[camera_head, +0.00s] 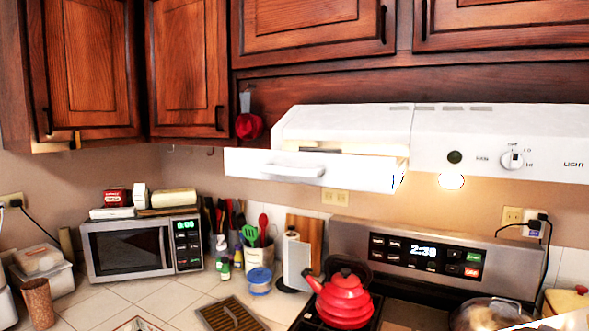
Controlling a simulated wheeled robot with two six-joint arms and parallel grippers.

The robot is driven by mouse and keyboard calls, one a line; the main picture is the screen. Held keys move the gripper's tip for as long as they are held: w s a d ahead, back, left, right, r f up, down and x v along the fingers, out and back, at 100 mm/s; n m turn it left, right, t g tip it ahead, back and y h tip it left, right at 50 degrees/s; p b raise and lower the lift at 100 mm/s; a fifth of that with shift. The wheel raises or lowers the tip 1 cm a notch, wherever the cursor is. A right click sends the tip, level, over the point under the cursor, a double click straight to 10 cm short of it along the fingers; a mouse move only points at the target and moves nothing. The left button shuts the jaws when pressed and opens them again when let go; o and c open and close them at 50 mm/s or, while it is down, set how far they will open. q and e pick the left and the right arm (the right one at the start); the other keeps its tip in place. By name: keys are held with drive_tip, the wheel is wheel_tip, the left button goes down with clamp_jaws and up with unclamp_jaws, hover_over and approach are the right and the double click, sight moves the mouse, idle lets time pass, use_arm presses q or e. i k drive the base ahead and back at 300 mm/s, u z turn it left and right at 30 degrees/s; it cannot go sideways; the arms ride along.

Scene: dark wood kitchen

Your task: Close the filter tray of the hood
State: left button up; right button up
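The white range hood (345,122) is mounted under the dark wood cabinets. Its filter tray (245,163) is a white drawer on the left part of the hood, and it stands pulled out toward me. A white bar handle (293,171) sits on the tray's front. A gap shows between the tray front and the hood body. The hood's right part carries a control knob (512,159) and a dark round button. Neither of my grippers shows in this view.
Below the hood are a stove with a lit display (424,250) and a red kettle (343,301). A microwave (128,250) stands at left. A red cup (250,126) hangs left of the hood. The space in front of the tray looks clear.

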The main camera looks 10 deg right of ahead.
sight(379, 175)
drive_tip(key=u, duration=0.9)
drive_tip(key=k, duration=0.4)
drive_tip(key=z, duration=0.3)
